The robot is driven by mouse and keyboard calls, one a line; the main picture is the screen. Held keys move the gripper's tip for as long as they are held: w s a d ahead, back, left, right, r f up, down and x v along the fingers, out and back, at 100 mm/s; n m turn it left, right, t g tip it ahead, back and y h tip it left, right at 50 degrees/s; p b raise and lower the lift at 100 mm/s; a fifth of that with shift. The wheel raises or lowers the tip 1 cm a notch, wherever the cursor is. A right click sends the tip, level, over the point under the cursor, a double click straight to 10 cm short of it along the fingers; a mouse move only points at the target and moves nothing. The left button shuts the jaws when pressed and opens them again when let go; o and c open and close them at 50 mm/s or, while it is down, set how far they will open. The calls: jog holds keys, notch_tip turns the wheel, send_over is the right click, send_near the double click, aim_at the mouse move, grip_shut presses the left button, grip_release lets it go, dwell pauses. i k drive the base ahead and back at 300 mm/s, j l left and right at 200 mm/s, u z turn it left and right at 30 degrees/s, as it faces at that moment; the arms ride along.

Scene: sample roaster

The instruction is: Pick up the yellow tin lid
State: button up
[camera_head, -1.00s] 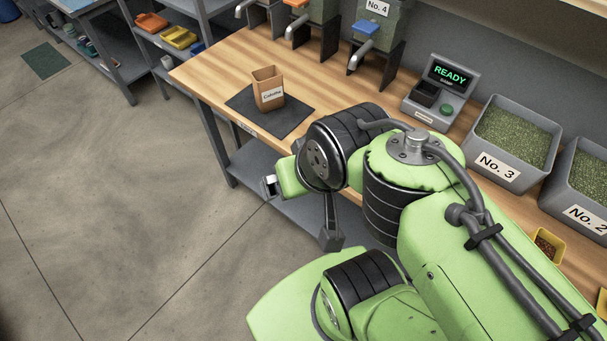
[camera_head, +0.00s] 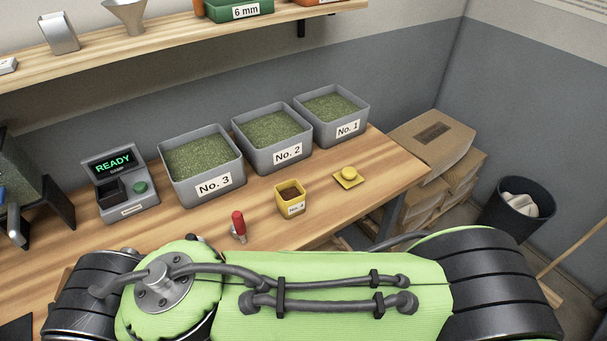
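The yellow tin lid (camera_head: 348,178) lies flat on the wooden bench near its right end, with a small raised knob on top. It is in front of the No. 1 bin and apart from other things. To its left stands an open yellow tin (camera_head: 290,200) with a No. 4 label and brown contents. My green arm crosses the bottom of the view, in front of the bench. My gripper is out of view.
Grey bins No. 3 (camera_head: 203,168), No. 2 (camera_head: 272,138) and No. 1 (camera_head: 331,115) line the bench's back. A red-handled tool (camera_head: 239,227) is left of the tin. A READY machine (camera_head: 120,186) stands left. Cardboard boxes (camera_head: 432,140) and a dark waste bin (camera_head: 515,205) stand right.

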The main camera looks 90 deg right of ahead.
aim_at(348, 177)
jog(key=z, duration=3.65)
